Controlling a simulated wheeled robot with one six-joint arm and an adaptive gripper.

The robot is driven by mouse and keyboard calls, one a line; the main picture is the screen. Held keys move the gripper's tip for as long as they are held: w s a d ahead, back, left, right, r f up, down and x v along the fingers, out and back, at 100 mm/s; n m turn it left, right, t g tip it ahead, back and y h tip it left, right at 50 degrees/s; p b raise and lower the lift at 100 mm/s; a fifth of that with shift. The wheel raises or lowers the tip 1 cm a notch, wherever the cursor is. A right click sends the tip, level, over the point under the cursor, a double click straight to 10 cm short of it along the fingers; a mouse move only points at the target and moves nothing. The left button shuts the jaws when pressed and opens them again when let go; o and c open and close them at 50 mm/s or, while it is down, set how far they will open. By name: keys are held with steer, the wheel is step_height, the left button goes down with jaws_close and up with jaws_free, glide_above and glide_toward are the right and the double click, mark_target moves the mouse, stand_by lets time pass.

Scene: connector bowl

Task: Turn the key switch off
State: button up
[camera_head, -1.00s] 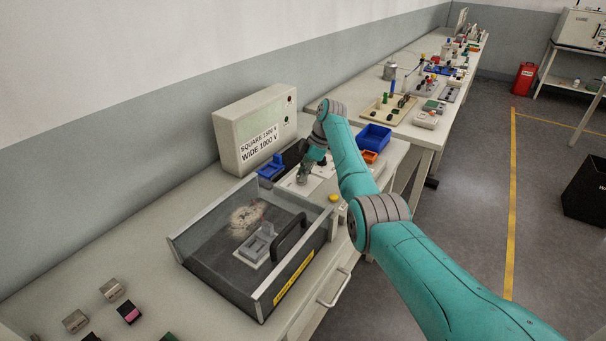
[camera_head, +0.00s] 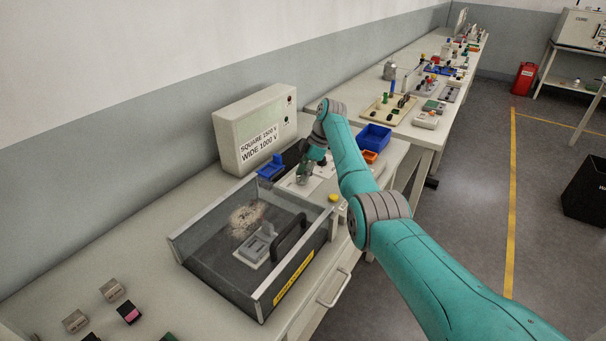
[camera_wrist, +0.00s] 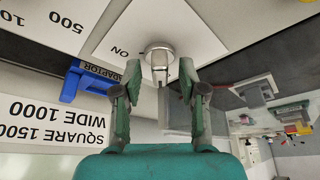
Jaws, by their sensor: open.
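The key switch (camera_wrist: 159,50) is a round metal barrel on a white plate (camera_wrist: 112,38) marked "ON", near the top middle of the wrist view. A narrow metal key (camera_wrist: 160,75) sticks out of it toward the wrist camera. My gripper (camera_wrist: 159,70) is open, with one green finger on each side of the key. A gap shows between each finger and the key, so the gripper appears not to touch it. In the head view my gripper (camera_head: 304,173) is low over the pale plate (camera_head: 299,187) and hides the switch.
A box labelled "SQUARE 1500 V, WIDE 1000 V" (camera_head: 254,128) stands against the wall behind. A blue adaptor holder (camera_wrist: 70,84) is close beside the plate. A clear-lidded case (camera_head: 220,256) with a black handle stands nearer. Blue (camera_head: 374,137) and orange (camera_head: 369,157) bins lie beyond.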

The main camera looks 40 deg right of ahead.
steer(key=v, duration=1.2)
steer(key=shift+d, duration=0.1)
